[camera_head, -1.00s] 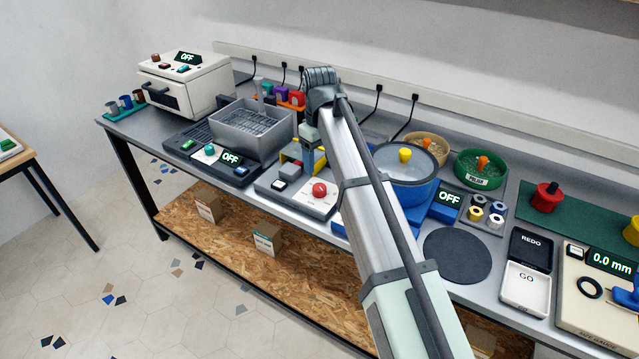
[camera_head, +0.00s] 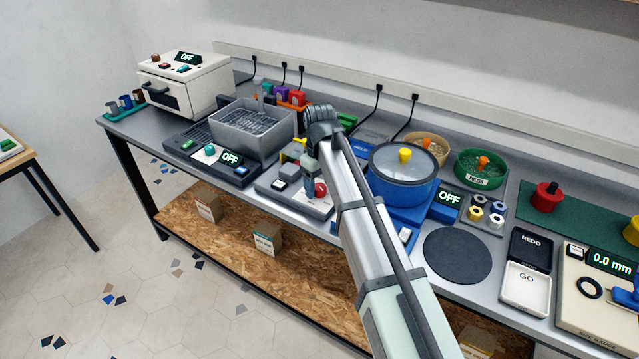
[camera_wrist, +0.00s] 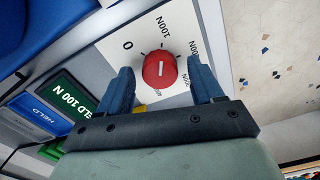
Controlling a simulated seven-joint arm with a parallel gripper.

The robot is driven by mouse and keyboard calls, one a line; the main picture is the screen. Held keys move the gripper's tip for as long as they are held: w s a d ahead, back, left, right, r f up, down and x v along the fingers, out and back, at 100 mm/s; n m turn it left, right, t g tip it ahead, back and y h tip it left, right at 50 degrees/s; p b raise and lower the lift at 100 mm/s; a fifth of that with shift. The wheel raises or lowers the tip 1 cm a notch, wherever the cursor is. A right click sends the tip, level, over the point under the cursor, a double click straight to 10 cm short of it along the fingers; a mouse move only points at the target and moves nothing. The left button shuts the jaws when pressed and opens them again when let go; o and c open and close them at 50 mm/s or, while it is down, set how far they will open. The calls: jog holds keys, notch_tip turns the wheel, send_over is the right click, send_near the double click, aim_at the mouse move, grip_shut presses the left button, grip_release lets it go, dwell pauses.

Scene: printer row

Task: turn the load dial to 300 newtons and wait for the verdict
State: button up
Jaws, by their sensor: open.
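The red load dial (camera_wrist: 160,70) sits on a white scale plate on the grey tester (camera_head: 268,186). Its white line runs up and down in the wrist view, with "0" to the upper left, "100N" above and further newton marks on the right. My gripper (camera_wrist: 159,66) is open, one blue-grey finger on each side of the dial; contact cannot be told. In the head view my gripper (camera_head: 312,182) partly covers the dial (camera_head: 321,189). A green-lit display (camera_wrist: 72,93) in the wrist view reads "HELD 100 N", partly cut off.
A grey bath (camera_head: 252,130) stands left of the tester, and a blue round pot (camera_head: 403,175) on the right. A yellow part (camera_wrist: 139,108) shows beside a finger. A dark round mat (camera_head: 457,255) lies farther right. Open floor lies in front of the bench.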

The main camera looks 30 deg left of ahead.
jog(key=c, duration=1.1)
jog(key=shift+o, duration=0.2)
jog(key=shift+m, duration=0.3)
jog(key=m, duration=1.1)
jog(key=shift+m, duration=0.4)
jog(key=m, duration=1.1)
jog(key=shift+m, duration=0.3)
